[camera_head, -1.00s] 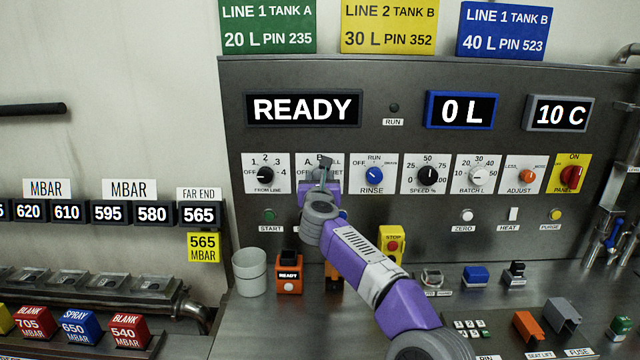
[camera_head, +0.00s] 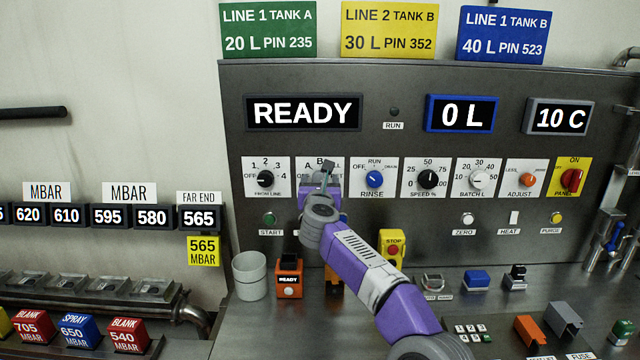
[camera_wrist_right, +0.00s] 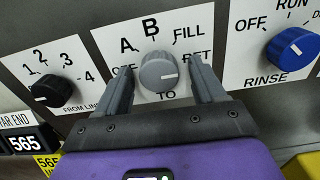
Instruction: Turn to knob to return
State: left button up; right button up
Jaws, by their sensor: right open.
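The grey TO knob (camera_wrist_right: 158,71) sits on a white plate marked OFF, A, B, FILL and RET. Its white mark points to the right, toward the RET side. My right gripper (camera_wrist_right: 161,68) is open, with one finger on each side of the knob. I cannot tell whether the fingers touch it. The right finger partly covers the RET label and the left one partly covers OFF. In the head view my right gripper (camera_head: 325,172) hides this knob and much of its plate. My left gripper is not in view.
The black FROM LINE knob (camera_head: 265,179) is to the left and the blue RINSE knob (camera_head: 374,178) to the right. The display (camera_head: 304,111) reads READY. A yellow STOP box (camera_head: 393,246) and an orange READY box (camera_head: 289,275) stand below on the bench.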

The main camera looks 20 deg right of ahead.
jog(key=shift+s, duration=0.1)
jog(key=v, duration=0.7)
jog(key=shift+s, duration=0.2)
jog(key=shift+a+r, duration=0.1)
